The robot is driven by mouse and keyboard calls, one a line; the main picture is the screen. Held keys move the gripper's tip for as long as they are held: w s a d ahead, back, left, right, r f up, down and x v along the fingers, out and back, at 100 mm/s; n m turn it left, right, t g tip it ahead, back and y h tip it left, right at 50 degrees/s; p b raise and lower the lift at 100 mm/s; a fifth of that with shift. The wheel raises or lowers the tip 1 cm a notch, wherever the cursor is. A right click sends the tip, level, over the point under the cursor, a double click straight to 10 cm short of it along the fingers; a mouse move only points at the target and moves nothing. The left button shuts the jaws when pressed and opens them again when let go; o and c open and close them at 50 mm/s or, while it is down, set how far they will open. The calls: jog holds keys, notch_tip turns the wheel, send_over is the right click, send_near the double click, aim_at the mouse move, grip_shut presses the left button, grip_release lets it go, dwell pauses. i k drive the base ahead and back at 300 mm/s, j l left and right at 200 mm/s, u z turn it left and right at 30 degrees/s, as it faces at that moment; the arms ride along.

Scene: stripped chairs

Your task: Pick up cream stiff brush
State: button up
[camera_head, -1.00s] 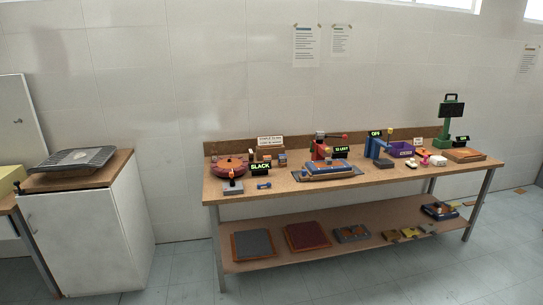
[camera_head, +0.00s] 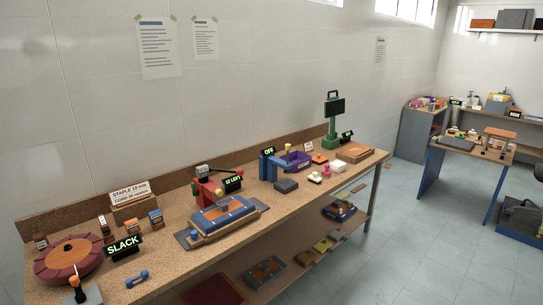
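I cannot make out a cream stiff brush for certain. A small pale item (camera_head: 314,177) lies near the right end of the long workbench (camera_head: 165,268), beside small pink items (camera_head: 326,170); it is too small to tell what it is. Other small items on the far table (camera_head: 463,147) at the right are also too small to identify. My gripper is not in view.
The workbench also holds a round reddish tray (camera_head: 66,262), a blue press plate (camera_head: 222,214), a purple bin (camera_head: 297,164) and a green stand with a dark screen (camera_head: 333,107).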

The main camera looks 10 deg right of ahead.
aim_at(313, 178)
jog(key=i+l+z, duration=0.2)
jog(key=i+z, duration=0.15)
jog(key=i, duration=0.15)
jog(key=i+z, duration=0.35)
jog(key=i, duration=0.15)
jog(key=i+z, duration=0.35)
jog(key=i, duration=0.15)
jog(key=i+u, duration=0.25)
jog(key=i, duration=0.3)
jog(key=i+u, duration=0.3)
jog(key=i, duration=0.25)
jog(key=i+l+u, duration=0.25)
jog(key=i, duration=0.25)
jog(key=i+l+u, duration=0.3)
jog(key=i, duration=0.25)
jog(key=j, duration=0.1)
